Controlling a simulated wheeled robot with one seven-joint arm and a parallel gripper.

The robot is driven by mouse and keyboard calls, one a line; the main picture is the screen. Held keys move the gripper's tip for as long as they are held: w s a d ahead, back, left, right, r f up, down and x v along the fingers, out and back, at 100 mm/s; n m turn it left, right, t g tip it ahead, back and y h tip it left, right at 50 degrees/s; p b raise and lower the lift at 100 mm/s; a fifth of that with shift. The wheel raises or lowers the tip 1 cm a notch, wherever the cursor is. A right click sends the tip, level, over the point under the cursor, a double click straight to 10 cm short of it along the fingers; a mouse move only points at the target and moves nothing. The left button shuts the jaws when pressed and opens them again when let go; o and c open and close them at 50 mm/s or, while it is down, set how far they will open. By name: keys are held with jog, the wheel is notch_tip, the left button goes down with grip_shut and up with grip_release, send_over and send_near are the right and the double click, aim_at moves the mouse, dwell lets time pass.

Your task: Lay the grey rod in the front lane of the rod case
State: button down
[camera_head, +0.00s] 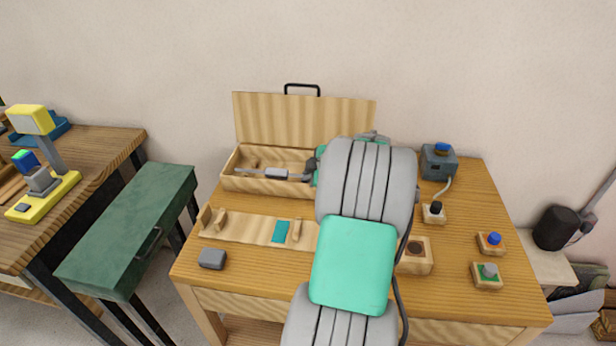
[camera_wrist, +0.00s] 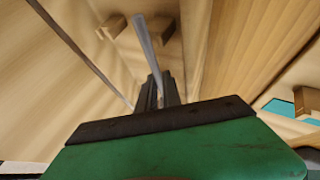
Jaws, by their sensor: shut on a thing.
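The rod case (camera_head: 228,183) is an open wooden box at the back of the table, with its lid (camera_head: 305,118) standing up behind it. My gripper (camera_head: 272,173) reaches in over the case from the right. It is shut on the grey rod (camera_head: 247,171), which points left from the fingertips over the case. In the wrist view the grey rod (camera_wrist: 146,42) runs away from the fingertips (camera_wrist: 160,88), near wooden blocks (camera_wrist: 112,27) inside the case. I cannot tell whether the rod touches the case floor. My arm hides the case's right end.
A wooden board (camera_head: 250,228) with upright pegs and a teal patch (camera_head: 280,232) lies in front of the case. A grey block (camera_head: 212,258) is at the front left. A grey-blue box (camera_head: 438,162) and several small button blocks (camera_head: 487,276) stand at the right.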

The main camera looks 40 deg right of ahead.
jog(key=shift+f+b, duration=0.45)
jog(key=shift+b, duration=0.2)
dwell(0.4)
jog(key=c, duration=1.5)
grip_release()
jog(key=shift+c, duration=0.2)
jog(key=shift+o, duration=0.5)
jog(key=shift+f, duration=0.15)
jog(key=shift+f, duration=0.1)
jog(key=v, duration=0.8)
jog(key=shift+b, duration=0.4)
jog(key=w+a+r+m+g+y+p, duration=0.1)
jog(key=a+m, duration=0.1)
jog(key=a, duration=1)
jog(key=w+a+r+m+g+p, duration=0.1)
jog(key=a+r+m+g, duration=0.1)
jog(key=a, duration=1)
jog(key=s+a+f+m+g+p, duration=0.1)
jog(key=s+a+m, duration=0.4)
jog(key=s+a, duration=0.7)
jog(key=shift+a+f+g, duration=0.5)
jog(key=shift+a+g, duration=0.1)
jog(key=shift+a, duration=0.2)
